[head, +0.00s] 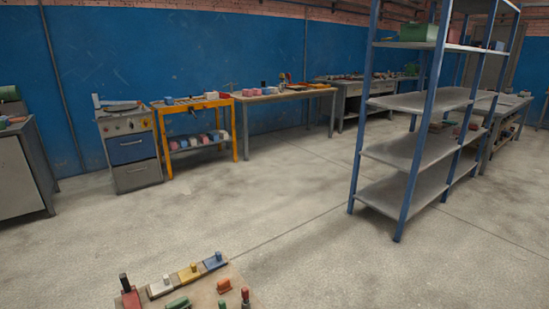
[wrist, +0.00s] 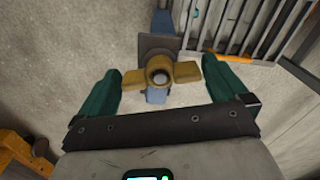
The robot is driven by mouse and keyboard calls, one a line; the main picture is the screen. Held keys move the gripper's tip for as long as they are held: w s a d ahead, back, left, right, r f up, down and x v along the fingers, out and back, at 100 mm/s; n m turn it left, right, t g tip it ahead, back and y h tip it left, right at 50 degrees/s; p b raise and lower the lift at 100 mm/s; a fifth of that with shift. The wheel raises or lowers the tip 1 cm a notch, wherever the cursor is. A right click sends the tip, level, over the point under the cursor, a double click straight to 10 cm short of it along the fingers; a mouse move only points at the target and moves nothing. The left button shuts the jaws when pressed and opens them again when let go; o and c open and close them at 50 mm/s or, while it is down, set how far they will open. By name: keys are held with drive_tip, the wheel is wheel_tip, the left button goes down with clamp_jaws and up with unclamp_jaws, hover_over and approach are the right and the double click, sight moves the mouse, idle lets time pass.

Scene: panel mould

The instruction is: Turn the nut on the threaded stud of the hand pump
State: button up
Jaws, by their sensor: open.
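In the wrist view my gripper (wrist: 163,68) is open, with one teal finger on each side of a mustard-yellow nut (wrist: 186,72). The nut has two wings and a round collar in the middle. The light end of the threaded stud (wrist: 159,77) shows inside the collar. The wing ends lie close to the fingers; I cannot tell whether they touch. Behind the nut are a grey square plate (wrist: 152,43) and blue parts (wrist: 162,22), seemingly of the hand pump. My gripper does not show in the head view, and I cannot make out the pump there.
In the wrist view a barred grey rack (wrist: 246,28) is at the upper right and an orange-yellow thing (wrist: 22,150) at the lower left. In the head view a board (head: 205,292) with coloured pieces is in front, a blue-posted shelf (head: 415,151) right, and open floor between.

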wheel_tip(320, 180, up, 11)
drive_tip(key=p, duration=0.3)
drive_tip(key=shift+f, duration=0.15)
drive_tip(key=shift+f, duration=0.1)
idle(0.4)
wheel_tip(320, 180, down, 11)
drive_tip(key=b, duration=1.2)
drive_tip(key=shift+c, duration=0.2)
drive_tip(key=c, duration=0.7)
drive_tip(key=shift+r+m+p, duration=0.35)
drive_tip(key=shift+m+p, duration=0.35)
drive_tip(key=shift+m, duration=0.2)
drive_tip(key=shift+c, duration=0.2)
drive_tip(key=shift+f+m, duration=0.2)
drive_tip(key=shift+m, duration=0.7)
drive_tip(key=shift+p, duration=0.3)
